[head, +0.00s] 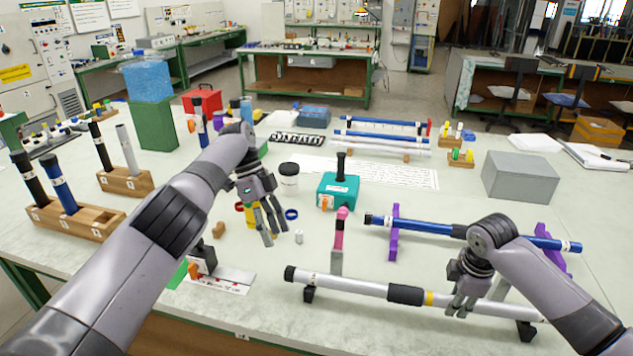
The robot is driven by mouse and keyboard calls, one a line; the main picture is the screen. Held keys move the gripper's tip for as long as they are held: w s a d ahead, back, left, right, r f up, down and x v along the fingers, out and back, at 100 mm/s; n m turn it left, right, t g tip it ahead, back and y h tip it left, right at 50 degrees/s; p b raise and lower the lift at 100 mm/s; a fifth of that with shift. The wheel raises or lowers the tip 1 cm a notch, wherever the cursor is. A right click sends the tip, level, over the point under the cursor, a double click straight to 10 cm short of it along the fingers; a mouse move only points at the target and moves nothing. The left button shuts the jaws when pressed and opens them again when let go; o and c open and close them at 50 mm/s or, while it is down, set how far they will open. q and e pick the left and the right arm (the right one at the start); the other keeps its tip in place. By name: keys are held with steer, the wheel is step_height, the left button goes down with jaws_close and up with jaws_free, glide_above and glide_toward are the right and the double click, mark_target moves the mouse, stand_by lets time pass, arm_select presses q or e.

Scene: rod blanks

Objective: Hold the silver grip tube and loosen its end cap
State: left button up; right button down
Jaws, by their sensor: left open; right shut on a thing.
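The silver grip tube (350,284) lies across the front of the table on two black supports. It has a black grip sleeve (405,294), a yellow band beside it and a black end cap (290,273) at its left end. The cap sits on the tube. My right gripper (463,308) is shut on the tube to the right of the yellow band; its fingers hide part of the tube there. My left gripper (272,234) is open and empty, apart from the tube, behind and left of the end cap.
A blue tube (430,224) lies on purple stands behind the silver one. A pink-topped post (339,240) stands close behind the silver tube. A small silver cylinder (299,237) and blue ring (291,214) are beside my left gripper. A teal box (337,190) stands behind.

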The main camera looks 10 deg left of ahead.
steer(key=shift+f, duration=0.4)
steer(key=c, duration=1.2)
jaws_free()
